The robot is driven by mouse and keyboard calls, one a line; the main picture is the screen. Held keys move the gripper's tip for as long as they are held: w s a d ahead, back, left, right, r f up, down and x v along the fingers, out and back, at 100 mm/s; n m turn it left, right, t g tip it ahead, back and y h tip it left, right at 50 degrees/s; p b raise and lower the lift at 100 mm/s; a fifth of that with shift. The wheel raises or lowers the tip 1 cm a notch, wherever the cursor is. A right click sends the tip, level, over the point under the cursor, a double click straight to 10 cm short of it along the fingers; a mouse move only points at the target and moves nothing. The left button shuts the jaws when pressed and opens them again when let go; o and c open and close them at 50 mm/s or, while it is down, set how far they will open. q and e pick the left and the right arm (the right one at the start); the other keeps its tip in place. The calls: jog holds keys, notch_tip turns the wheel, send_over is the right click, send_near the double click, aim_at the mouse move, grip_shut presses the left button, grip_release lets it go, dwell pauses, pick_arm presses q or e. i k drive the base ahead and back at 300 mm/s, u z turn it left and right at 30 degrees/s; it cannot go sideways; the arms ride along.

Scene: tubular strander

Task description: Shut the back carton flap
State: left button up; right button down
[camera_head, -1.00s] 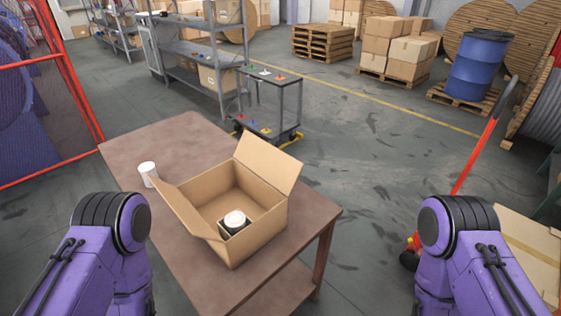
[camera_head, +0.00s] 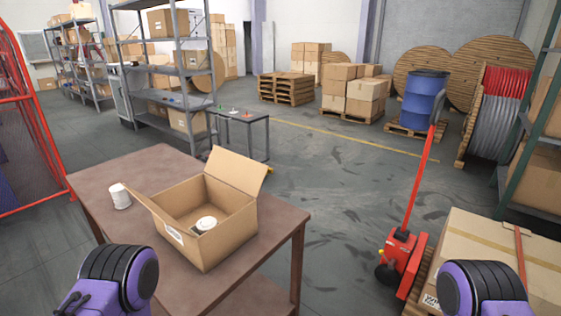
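An open cardboard carton (camera_head: 225,228) stands on the brown table. Its back flap (camera_head: 236,171) stands up and leans outward on the far side. Only purple and black links of my two arms show at the bottom left and bottom right. Neither gripper is in view.
A white cup (camera_head: 120,196) stands on the table (camera_head: 130,168) left of the carton. A red pallet jack (camera_head: 403,250) and a large carton (camera_head: 490,262) are to the right. A small cart (camera_head: 242,130) and a shelf rack are behind. Floor right of the table is clear.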

aim_at(247, 174)
jog(key=z, duration=1.35)
jog(key=i, duration=2.5)
jog(key=u, duration=3.1)
